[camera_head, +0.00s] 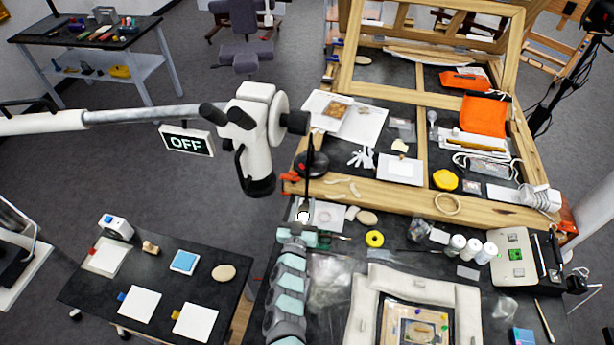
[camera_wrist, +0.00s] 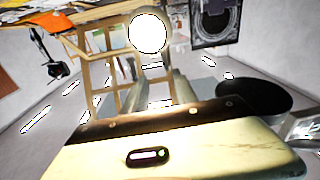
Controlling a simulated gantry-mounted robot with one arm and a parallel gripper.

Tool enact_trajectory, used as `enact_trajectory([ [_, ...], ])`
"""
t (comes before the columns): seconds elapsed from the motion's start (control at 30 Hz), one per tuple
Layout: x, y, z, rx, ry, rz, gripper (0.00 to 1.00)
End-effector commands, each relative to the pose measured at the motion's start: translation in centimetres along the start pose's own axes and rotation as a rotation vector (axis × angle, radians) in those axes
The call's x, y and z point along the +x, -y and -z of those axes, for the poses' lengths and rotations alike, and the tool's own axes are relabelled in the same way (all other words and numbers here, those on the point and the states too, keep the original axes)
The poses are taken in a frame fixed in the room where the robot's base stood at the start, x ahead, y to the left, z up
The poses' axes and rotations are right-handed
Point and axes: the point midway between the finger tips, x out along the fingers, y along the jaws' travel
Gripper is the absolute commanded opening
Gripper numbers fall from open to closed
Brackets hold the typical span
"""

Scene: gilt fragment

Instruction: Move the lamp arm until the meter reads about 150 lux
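A thin black lamp arm (camera_head: 309,180) stands by a dark round base (camera_head: 312,163) at the left edge of the wooden frame. A bright white round lamp head (camera_head: 304,216) shows at its lower end, and it glows in the wrist view (camera_wrist: 147,33). My gripper (camera_head: 303,224) is right at the lamp head in the head view. In the wrist view my gripper (camera_wrist: 155,90) has its fingers apart with a gap between them, the lamp head beyond. Contact cannot be told. A white box with a green display (camera_head: 515,254) may be the meter; no reading is legible.
A white jointed arm (camera_head: 258,130) with an OFF sign (camera_head: 187,141) hangs over the left side. A padded tray (camera_head: 382,280) holds a gilt piece. Bottles (camera_head: 472,250) and a yellow ring (camera_head: 374,239) sit nearby.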

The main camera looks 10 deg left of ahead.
Motion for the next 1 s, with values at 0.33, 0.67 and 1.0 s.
enact_trajectory([
  [0.33,1.8,0.8,-0.8,-0.002,0.046,0.001,0.34],
  [0.67,5.0,1.2,-1.5,0.005,0.046,0.008,0.34],
  [1.0,9.3,1.1,-1.5,0.006,0.045,0.006,0.34],
])
